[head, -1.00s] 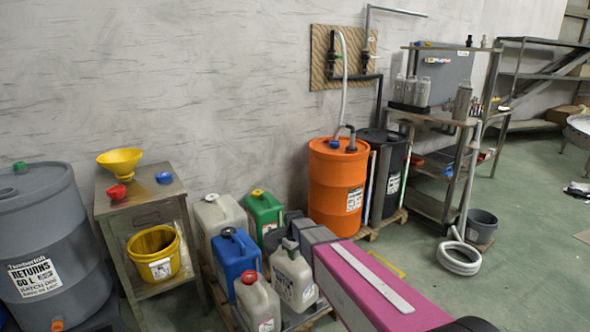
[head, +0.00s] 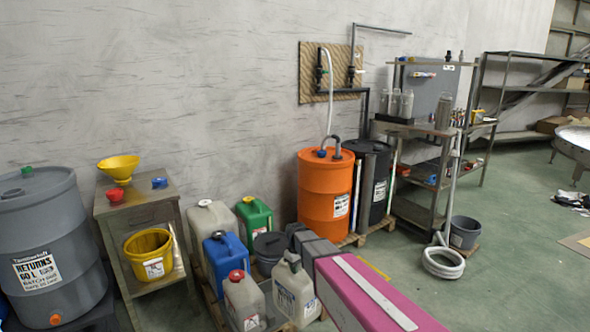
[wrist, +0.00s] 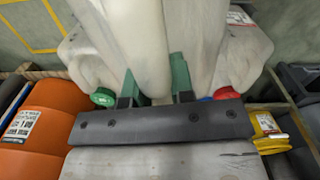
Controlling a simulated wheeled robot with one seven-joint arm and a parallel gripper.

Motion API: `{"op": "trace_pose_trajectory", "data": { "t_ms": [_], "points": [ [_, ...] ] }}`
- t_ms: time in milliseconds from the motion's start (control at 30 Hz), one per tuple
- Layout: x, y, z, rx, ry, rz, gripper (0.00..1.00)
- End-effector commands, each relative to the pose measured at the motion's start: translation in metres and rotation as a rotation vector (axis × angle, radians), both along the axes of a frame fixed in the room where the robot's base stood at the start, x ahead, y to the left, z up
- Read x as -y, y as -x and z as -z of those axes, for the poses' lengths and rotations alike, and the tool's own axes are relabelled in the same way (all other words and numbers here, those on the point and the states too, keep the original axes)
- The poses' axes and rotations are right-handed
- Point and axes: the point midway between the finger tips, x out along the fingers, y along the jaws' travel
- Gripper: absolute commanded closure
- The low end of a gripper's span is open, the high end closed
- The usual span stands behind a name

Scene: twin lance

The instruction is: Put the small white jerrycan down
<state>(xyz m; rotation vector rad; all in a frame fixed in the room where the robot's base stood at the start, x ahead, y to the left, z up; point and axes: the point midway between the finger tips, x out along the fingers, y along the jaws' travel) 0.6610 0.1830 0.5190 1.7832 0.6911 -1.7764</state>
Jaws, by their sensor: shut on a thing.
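The small white jerrycan (head: 295,292) is upright in the head view, at the front right of a group of jerrycans. It has a label on its side, and its base is near the pallet's right end. I cannot tell whether it touches anything below. My gripper (head: 296,250) is at its top, partly hidden by my pink arm. In the wrist view my gripper (wrist: 155,88) has green fingertips shut on the pale handle of this jerrycan (wrist: 140,40).
A red-capped grey jerrycan (head: 244,300), a blue jerrycan (head: 227,262), a green jerrycan (head: 256,220) and a dark grey container (head: 268,250) crowd its left. An orange drum (head: 326,195) stands behind right. A side table (head: 140,205) is left.

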Motion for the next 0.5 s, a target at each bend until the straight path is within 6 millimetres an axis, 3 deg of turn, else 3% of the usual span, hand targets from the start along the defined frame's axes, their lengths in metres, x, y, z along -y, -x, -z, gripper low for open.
{"op": "trace_pose_trajectory", "data": {
  "t_ms": [267,500],
  "points": [
    [0.022,0.012,-0.036,0.002,-0.001,0.085,1.0],
    [0.05,0.025,-0.083,0.002,-0.001,0.199,1.0]
  ]
}}
